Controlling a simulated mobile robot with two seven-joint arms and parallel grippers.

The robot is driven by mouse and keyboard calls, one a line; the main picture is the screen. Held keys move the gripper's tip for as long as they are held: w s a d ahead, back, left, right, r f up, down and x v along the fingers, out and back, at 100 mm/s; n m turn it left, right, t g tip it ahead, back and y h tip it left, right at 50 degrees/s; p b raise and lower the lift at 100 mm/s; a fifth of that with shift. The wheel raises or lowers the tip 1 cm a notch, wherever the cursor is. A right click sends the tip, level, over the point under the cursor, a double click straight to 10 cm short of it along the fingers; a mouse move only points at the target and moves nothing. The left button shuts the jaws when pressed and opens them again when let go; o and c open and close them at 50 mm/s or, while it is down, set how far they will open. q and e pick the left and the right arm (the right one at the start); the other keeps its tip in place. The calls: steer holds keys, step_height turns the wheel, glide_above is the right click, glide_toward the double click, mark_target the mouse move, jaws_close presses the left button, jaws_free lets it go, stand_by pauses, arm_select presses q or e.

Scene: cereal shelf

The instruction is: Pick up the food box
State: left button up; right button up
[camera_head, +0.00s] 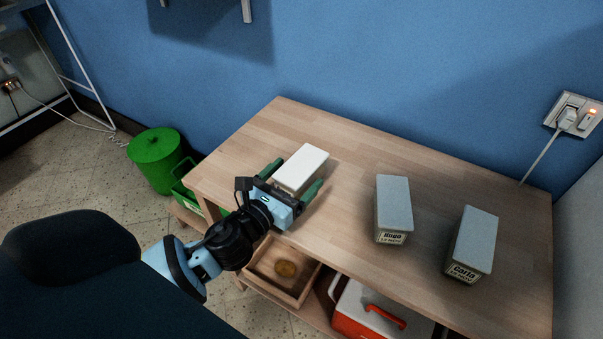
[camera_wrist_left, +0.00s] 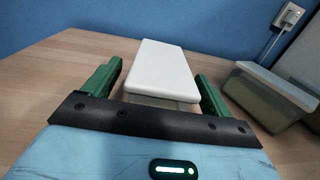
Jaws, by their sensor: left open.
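A food box with a white lid (camera_head: 303,166) stands on the left part of the wooden table. My left gripper (camera_head: 291,183) is open, with its green fingers on either side of this box. In the left wrist view the white-lidded box (camera_wrist_left: 162,71) sits between the fingers (camera_wrist_left: 160,85), with a gap visible at each side. Two more boxes with grey lids stand to the right, one labelled Hugo (camera_head: 394,205) and one labelled Carla (camera_head: 473,242). The label side of the white-lidded box is hidden. My right gripper does not show.
The table (camera_head: 345,240) has free room between the boxes. Below it are a wooden tray (camera_head: 262,275) with a round item and a red and white cooler (camera_head: 362,318). A green bin (camera_head: 153,162) stands at left. A wall socket (camera_head: 573,114) with a cable is at right.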

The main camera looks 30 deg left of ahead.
mark_target(297, 168)
arm_select(q)
steer(key=shift+w, duration=0.75)
steer(key=c, duration=1.2)
steer(key=shift+c, duration=0.5)
steer(key=shift+r, duration=0.15)
steer(key=shift+r+p, duration=0.35)
steer(key=shift+r, duration=0.3)
step_height(297, 168, up, 2)
steer(key=shift+r+p, duration=0.15)
steer(key=shift+p, duration=0.4)
steer(key=s+d, duration=0.3)
steer(key=s, duration=0.4)
steer(key=s+d+r, duration=0.1)
steer(key=s+d, duration=0.2)
steer(key=s, duration=0.4)
steer(key=shift+s+d+r, duration=0.15)
steer(key=shift+s+d, duration=0.1)
steer(key=shift+d, duration=0.15)
